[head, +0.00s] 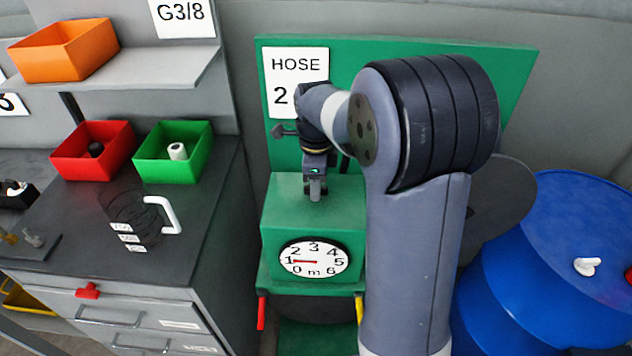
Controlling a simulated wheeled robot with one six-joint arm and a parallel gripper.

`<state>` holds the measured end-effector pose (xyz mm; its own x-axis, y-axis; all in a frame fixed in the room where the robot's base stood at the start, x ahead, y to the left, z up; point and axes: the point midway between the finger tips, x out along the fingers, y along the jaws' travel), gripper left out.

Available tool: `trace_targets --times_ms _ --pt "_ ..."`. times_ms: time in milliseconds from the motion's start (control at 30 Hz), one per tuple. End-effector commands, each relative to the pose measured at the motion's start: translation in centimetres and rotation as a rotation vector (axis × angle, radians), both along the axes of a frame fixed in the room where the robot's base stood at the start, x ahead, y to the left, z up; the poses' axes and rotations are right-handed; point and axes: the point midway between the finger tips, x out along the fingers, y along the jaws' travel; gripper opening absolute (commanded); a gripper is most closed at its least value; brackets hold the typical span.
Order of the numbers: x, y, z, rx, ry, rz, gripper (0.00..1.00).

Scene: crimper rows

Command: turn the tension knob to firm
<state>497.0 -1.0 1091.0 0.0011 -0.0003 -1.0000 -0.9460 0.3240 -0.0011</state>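My gripper (315,188) points down at the top of the green hose machine (277,214), in front of the "HOSE 2" sign (297,80). Its fingers are small and seen end-on, so I cannot tell whether they are open or shut or touching anything. I cannot make out a tension knob or a firm mark; my arm covers the machine's right side. A round white dial (314,259) marked 0 to 6 m is on the machine's front, its red needle near 1. A dark pointed part (284,131) shows left of my wrist.
A grey workbench (130,245) on the left holds a red bin (93,150), a green bin (173,152) and a clear jug (140,218). An orange bin (65,50) sits on a shelf above. A blue drum (550,265) stands right. Red (262,312) and yellow (359,309) handles hang below the dial.

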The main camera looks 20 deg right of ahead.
Motion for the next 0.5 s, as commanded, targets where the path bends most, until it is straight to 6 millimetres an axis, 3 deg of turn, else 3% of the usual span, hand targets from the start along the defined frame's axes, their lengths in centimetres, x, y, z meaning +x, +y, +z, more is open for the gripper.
trace_targets --times_ms 267,500 --pt "0.1 0.0 1.2 0.0 -0.003 0.001 0.35" --pt "0.0 0.0 5.8 0.0 -0.005 0.0 0.35"
